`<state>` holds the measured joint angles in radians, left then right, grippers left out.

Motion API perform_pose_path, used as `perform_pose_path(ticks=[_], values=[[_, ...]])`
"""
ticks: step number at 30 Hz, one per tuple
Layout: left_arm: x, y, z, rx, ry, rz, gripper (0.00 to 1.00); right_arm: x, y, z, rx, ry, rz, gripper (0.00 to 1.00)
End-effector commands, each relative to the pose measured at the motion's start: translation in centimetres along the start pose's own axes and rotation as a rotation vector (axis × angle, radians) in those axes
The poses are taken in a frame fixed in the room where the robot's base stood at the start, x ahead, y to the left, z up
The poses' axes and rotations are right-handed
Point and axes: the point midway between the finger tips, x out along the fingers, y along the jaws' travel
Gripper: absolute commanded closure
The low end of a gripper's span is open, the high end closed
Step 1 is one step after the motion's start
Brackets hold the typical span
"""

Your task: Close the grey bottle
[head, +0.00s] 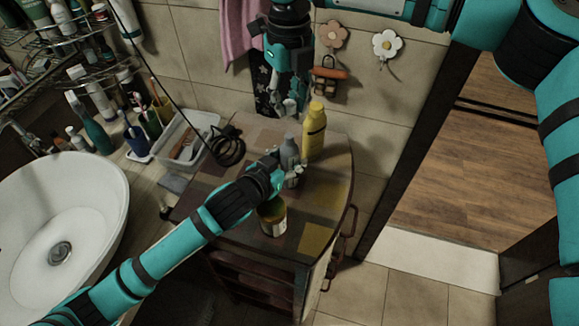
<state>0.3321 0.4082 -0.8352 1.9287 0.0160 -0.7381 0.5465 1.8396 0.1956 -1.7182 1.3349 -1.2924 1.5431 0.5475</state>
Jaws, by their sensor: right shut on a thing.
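The grey bottle (289,152) stands on the small wooden table, close to the left of a yellow bottle (314,132). My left gripper (294,178) is low at the grey bottle's near side and hides its lower part. Whether its fingers are closed on the bottle cannot be made out. My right gripper (289,106) comes down from above and is shut on a small light grey thing, which looks like a cap. It is above the grey bottle's top in the picture, apart from it.
A black coiled cable (227,147) and a clear tray (190,135) lie to the left. A white basin (62,225) is at far left. The tabletop's right part is clear.

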Motion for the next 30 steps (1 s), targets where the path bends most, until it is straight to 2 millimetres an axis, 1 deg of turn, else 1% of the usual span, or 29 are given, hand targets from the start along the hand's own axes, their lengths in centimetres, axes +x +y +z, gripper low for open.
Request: perform_pose_path(ticks=[1, 9, 17, 20, 27, 30], values=[[0.0, 0.0, 0.0, 0.0, 0.0, 0.0, 0.65, 0.0, 0.0, 0.0, 0.0, 0.0, 0.0, 0.85], [0.0, 0.0, 0.0, 0.0, 0.0, 0.0, 1.0, 0.0, 0.0, 0.0, 0.0, 0.0, 0.0, 0.85], [0.0, 0.0, 0.0, 0.0, 0.0, 0.0, 1.0, 0.2, 0.0, 0.0, 0.0, 0.001, 0.0, 0.85], [0.0, 0.0, 0.0, 0.0, 0.0, 0.0, 1.0, 1.2, 0.1, 0.0, -0.001, 0.003, 0.001, 0.85], [0.0, 0.0, 0.0, 0.0, 0.0, 0.0, 1.0, 4.6, 0.1, -0.1, 0.0, 0.005, -0.002, 0.85], [0.0, 0.0, 0.0, 0.0, 0.0, 0.0, 1.0, 5.0, 0.1, -0.1, 0.0, 0.003, -0.002, 0.85]])
